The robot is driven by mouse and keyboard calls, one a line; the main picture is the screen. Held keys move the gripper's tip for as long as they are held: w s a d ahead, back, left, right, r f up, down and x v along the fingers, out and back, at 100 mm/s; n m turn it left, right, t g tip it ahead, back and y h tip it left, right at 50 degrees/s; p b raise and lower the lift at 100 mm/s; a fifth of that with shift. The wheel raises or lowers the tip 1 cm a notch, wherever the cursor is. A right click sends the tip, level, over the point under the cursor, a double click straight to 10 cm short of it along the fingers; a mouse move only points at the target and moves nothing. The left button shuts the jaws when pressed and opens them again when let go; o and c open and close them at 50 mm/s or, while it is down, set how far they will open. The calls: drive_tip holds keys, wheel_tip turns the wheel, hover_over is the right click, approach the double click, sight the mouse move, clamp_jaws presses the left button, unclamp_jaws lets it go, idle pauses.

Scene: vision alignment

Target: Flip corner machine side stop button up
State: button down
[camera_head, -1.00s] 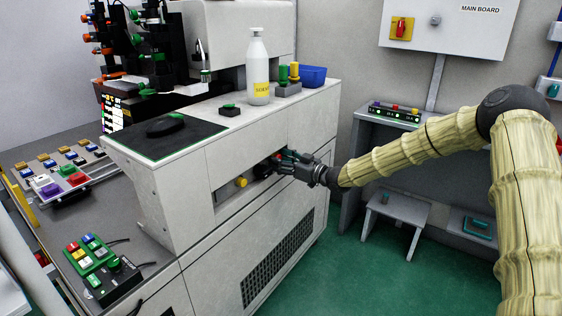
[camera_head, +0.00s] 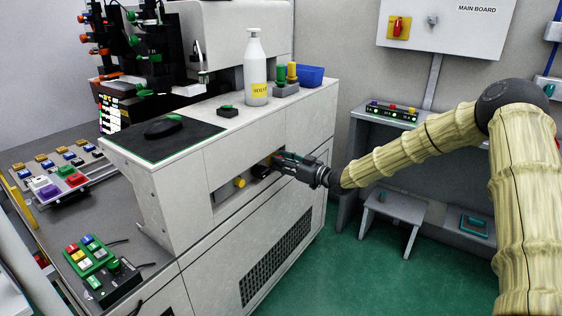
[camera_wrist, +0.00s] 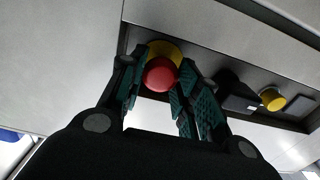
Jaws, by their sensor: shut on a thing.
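The side stop button is a red round button (camera_wrist: 160,74) on a yellow base (camera_wrist: 164,49), in a recess of the machine's side panel. In the wrist view it sits between the two teal-padded fingers of my gripper (camera_wrist: 161,70). My gripper is shut on the button, with one finger on each side. In the head view my gripper (camera_head: 279,161) reaches from the right into the far end of the recess of the white machine (camera_head: 235,155). The button is mostly hidden there by the fingers.
A yellow knob (camera_head: 239,182) and a black part (camera_head: 260,171) sit beside my gripper in the same recess. A white bottle (camera_head: 256,75), a blue bin (camera_head: 310,76) and a black pad (camera_head: 165,140) are on the machine top.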

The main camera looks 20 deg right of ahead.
drive_tip(key=c, duration=1)
unclamp_jaws()
drive_tip(key=shift+s+d, duration=0.1)
drive_tip(key=shift+d, duration=0.15)
drive_tip(key=shift+a, duration=0.15)
drive_tip(key=v, duration=1.2)
